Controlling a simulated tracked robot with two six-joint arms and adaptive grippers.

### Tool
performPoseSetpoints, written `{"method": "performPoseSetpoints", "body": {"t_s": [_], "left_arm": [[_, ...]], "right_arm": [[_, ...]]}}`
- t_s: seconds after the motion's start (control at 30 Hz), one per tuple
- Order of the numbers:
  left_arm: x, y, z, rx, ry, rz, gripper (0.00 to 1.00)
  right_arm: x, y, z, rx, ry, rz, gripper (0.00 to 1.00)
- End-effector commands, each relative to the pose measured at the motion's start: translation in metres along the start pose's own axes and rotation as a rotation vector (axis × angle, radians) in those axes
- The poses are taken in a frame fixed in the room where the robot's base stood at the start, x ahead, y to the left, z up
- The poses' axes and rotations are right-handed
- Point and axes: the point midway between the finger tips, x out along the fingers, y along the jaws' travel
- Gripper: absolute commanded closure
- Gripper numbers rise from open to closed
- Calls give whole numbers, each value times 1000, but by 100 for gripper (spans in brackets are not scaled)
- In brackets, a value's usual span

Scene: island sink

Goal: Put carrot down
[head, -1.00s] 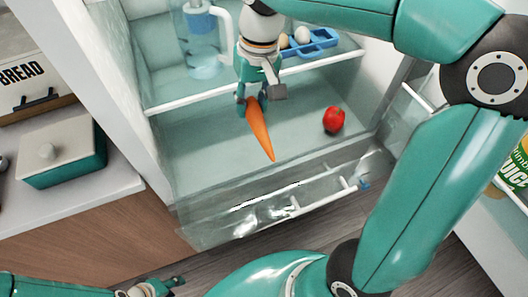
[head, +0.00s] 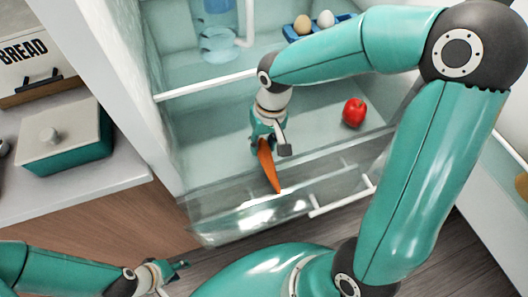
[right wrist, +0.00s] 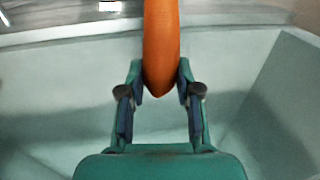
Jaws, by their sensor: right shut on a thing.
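An orange carrot (head: 267,168) is in my right gripper (head: 268,141), pointing down with its narrow tip over the clear drawer front. In the right wrist view the carrot (right wrist: 161,45) runs up between the two fingers of the gripper (right wrist: 160,88), which are shut on it. The gripper is inside the open fridge, above the lower shelf (head: 215,135); whether the carrot touches anything below cannot be told. My left gripper (head: 178,270) is at the bottom left, low beside the wooden cabinet and away from the fridge; its fingers are too small to read.
A red apple (head: 354,112) sits on the lower shelf, right of the carrot. The upper shelf holds a blue egg tray (head: 335,26) and a clear jug (head: 220,42). A clear drawer (head: 250,222) is below. The shelf left of the gripper is free.

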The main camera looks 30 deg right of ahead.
Motion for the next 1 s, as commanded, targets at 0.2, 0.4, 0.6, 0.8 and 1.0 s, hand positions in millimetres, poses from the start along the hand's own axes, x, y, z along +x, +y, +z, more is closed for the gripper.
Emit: {"method": "performPoseSetpoints", "body": {"t_s": [0.2, 0.4, 0.6, 0.8, 1.0], "left_arm": [[3, -1, 0, 0, 0, 0, 60], [5, -2, 0, 0, 0, 0, 60], [5, -2, 0, 0, 0, 0, 60], [6, -2, 0, 0, 0, 0, 60], [6, -2, 0, 0, 0, 0, 60]], "right_arm": [[21, 3, 1, -1, -4, 0, 100], [44, 5, 0, -1, -2, 0, 100], [45, 5, 0, -1, 0, 0, 100], [46, 5, 0, -2, 0, 0, 60], [46, 5, 0, -2, 0, 0, 41]]}}
